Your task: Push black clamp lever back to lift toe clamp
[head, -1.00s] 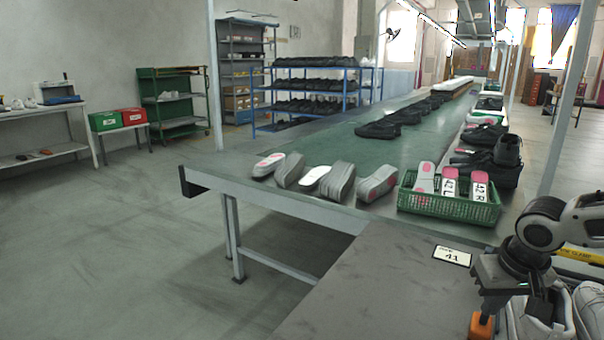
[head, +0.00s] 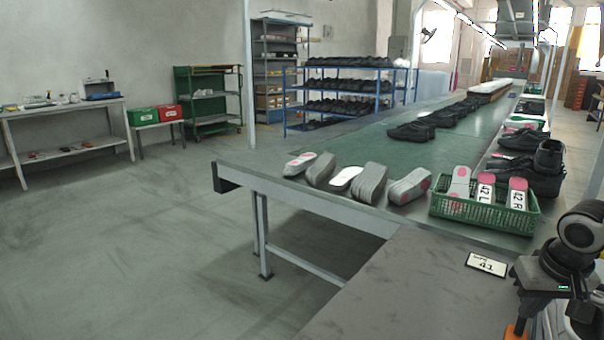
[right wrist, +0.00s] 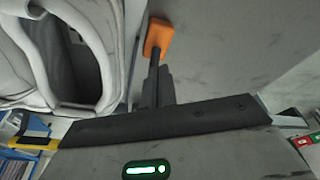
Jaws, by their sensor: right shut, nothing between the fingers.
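My right gripper (head: 516,332) is at the lower right edge of the head view, pointing down, with an orange tip partly cut off by the frame. In the right wrist view my right gripper (right wrist: 158,38) is shut and empty, its narrow dark fingers ending in orange. I cannot make out the black clamp lever or the toe clamp in either view. My left gripper is not in view.
A green basket (head: 456,208) of shoe lasts stands at the conveyor's near end. Several grey soles (head: 371,184) lie left of it. A card marked 41 (head: 487,265) lies on the dark grey table (head: 400,285), which is otherwise mostly clear.

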